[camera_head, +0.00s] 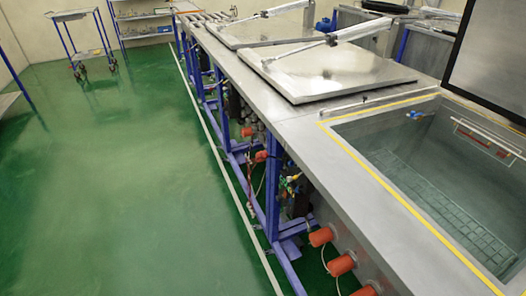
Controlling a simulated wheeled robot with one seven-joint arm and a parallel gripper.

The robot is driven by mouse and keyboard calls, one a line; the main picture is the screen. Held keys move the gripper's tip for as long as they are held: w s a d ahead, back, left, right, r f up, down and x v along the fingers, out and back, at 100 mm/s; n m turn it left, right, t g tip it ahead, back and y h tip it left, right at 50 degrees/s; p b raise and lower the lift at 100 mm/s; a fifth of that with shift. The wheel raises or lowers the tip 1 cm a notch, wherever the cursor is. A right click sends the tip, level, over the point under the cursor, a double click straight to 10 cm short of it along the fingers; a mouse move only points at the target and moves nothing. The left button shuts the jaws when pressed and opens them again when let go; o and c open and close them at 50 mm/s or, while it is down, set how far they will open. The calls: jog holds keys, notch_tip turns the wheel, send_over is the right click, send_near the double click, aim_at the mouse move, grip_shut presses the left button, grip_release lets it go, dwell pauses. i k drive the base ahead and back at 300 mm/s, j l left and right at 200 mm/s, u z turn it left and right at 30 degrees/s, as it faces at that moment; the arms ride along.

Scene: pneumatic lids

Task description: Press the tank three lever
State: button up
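A row of metal tanks runs along the right side. The nearest tank (345,143) is open, with yellow edging and a grid on its floor. Two flat metal lids lie behind it, a nearer lid (330,70) and a farther lid (265,30). Small valve-like fittings (289,184) in green, yellow and red sit under the counter on the front side. I cannot tell which fitting is the tank three lever, as no labels are readable. My gripper is not in view.
Blue frame legs (272,190) and orange-red cylinders (321,237) stick out below the counter. The green floor (120,190) at left is clear. A wheeled cart (88,54) stands at the back left.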

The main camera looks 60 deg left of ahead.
aim_at(264, 155)
jog(key=u, duration=0.5)
jog(key=j+u, duration=0.1)
jog(key=u, duration=0.35)
jog(key=j+u, duration=0.1)
jog(key=u, duration=0.9)
jog(key=i+j+z, duration=0.1)
jog(key=i+j, duration=0.15)
jog(key=i+j+z, duration=0.1)
jog(key=i+j, duration=0.15)
jog(key=j, duration=0.2)
